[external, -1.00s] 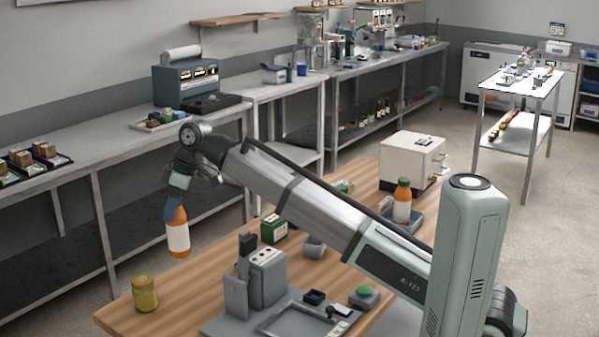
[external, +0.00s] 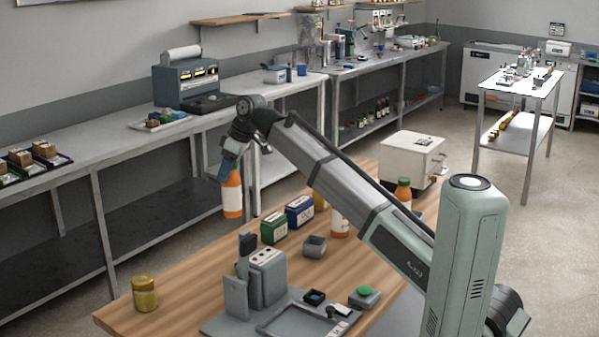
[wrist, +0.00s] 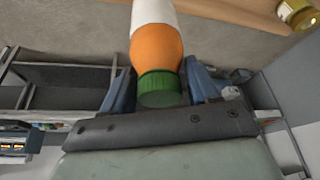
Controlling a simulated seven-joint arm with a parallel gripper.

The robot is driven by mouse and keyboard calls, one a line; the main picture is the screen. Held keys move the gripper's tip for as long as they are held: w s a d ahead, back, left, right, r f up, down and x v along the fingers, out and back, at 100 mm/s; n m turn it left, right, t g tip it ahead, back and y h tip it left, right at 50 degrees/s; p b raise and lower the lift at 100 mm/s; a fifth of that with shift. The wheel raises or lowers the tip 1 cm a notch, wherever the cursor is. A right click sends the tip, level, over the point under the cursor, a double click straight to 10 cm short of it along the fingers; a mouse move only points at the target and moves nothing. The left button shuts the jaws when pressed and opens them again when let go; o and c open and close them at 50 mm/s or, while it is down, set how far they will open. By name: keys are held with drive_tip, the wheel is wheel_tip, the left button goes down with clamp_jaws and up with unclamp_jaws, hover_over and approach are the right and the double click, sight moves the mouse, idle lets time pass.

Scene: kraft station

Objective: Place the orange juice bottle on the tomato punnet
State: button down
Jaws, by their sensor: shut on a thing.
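My gripper (external: 229,170) is shut on an orange juice bottle (external: 232,200) with a white label. It hangs upright past the far edge of the wooden table. In the wrist view the bottle (wrist: 157,46) shows its green cap between the blue fingers of my gripper (wrist: 160,88). A second orange bottle with a green cap (external: 404,189) stands behind my arm at the right. Another white-labelled bottle (external: 339,223) is partly hidden by my arm. I cannot make out the tomato punnet; my arm covers part of the table.
On the wooden table (external: 190,284) stand a yellow jar (external: 145,294), a green box (external: 273,228), a blue box (external: 299,211), a small grey bin (external: 315,246) and a grey device (external: 266,277). A white box machine (external: 411,158) stands at the back right.

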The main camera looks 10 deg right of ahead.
drive_tip(key=w+d+r+m+t, duration=0.15)
drive_tip(key=w+d, duration=0.35)
drive_tip(key=d, duration=0.6)
drive_tip(key=w+d+r+m+h, duration=0.15)
drive_tip(key=w+d, duration=0.35)
drive_tip(key=d, duration=0.6)
drive_tip(key=w+d+m, duration=0.3)
drive_tip(key=w+d, duration=0.2)
drive_tip(key=d, duration=0.7)
drive_tip(key=shift+d+m, duration=1.5)
drive_tip(key=shift+d, duration=1.05)
wheel_tip(320, 180, down, 10)
drive_tip(key=shift+s+r+t+h, duration=0.25)
drive_tip(key=shift+s+t+h, duration=0.1)
drive_tip(key=shift+t+h, duration=0.1)
drive_tip(key=shift+f, duration=0.1)
drive_tip(key=shift+c, duration=1.4)
unclamp_jaws()
drive_tip(key=v, duration=1.2)
